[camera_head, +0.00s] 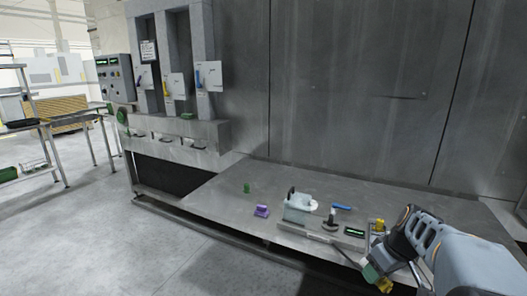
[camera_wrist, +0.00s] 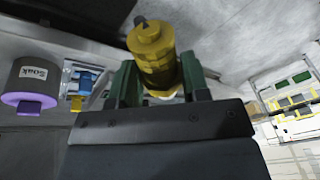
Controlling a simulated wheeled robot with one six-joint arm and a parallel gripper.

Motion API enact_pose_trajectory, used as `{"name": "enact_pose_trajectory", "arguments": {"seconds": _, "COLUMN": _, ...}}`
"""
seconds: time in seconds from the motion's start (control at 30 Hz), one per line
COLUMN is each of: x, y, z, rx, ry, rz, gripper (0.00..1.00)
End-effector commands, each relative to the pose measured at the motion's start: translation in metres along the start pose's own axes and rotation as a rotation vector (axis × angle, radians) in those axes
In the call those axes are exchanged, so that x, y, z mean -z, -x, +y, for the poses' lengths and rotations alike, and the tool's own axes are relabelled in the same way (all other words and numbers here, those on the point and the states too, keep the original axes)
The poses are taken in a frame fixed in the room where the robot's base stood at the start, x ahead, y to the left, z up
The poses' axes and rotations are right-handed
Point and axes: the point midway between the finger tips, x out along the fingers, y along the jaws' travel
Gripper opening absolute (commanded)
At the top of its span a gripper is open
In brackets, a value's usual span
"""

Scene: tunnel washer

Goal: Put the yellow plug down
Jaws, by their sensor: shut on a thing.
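The yellow plug (camera_wrist: 153,48) is a stepped round piece, held between the green fingers of my gripper (camera_wrist: 158,82) in the wrist view. In the head view my gripper (camera_head: 374,272) is at the lower right, by the front edge of the grey bench (camera_head: 225,192), with the yellow plug (camera_head: 384,285) at its tip. The gripper is shut on the plug. The fingers hide part of the plug's lower end.
On the bench stand a pale box-shaped device (camera_head: 298,207), a purple piece (camera_head: 262,211), a small green piece (camera_head: 247,188), a blue piece (camera_head: 341,208), a dark display (camera_head: 355,231) and another yellow piece (camera_head: 379,225). The bench's left part is mostly clear. A "Soak" cylinder (camera_wrist: 36,80) shows in the wrist view.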

Motion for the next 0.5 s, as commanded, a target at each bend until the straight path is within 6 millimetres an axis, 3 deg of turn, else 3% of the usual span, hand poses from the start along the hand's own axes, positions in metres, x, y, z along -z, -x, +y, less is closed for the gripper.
{"name": "enact_pose_trajectory", "arguments": {"seconds": 0.13, "x": 0.028, "y": -0.052, "z": 0.006, "rx": -0.06, "ry": -0.259, "rz": 0.031, "gripper": 0.13}}
{"name": "enact_pose_trajectory", "arguments": {"seconds": 0.23, "x": 0.044, "y": -0.096, "z": -0.001, "rx": -0.096, "ry": -0.403, "rz": 0.048, "gripper": 0.13}}
{"name": "enact_pose_trajectory", "arguments": {"seconds": 0.4, "x": 0.052, "y": -0.155, "z": -0.025, "rx": -0.112, "ry": -0.457, "rz": 0.058, "gripper": 0.13}}
{"name": "enact_pose_trajectory", "arguments": {"seconds": 0.5, "x": 0.051, "y": -0.177, "z": -0.041, "rx": -0.105, "ry": -0.424, "rz": 0.056, "gripper": 0.13}}
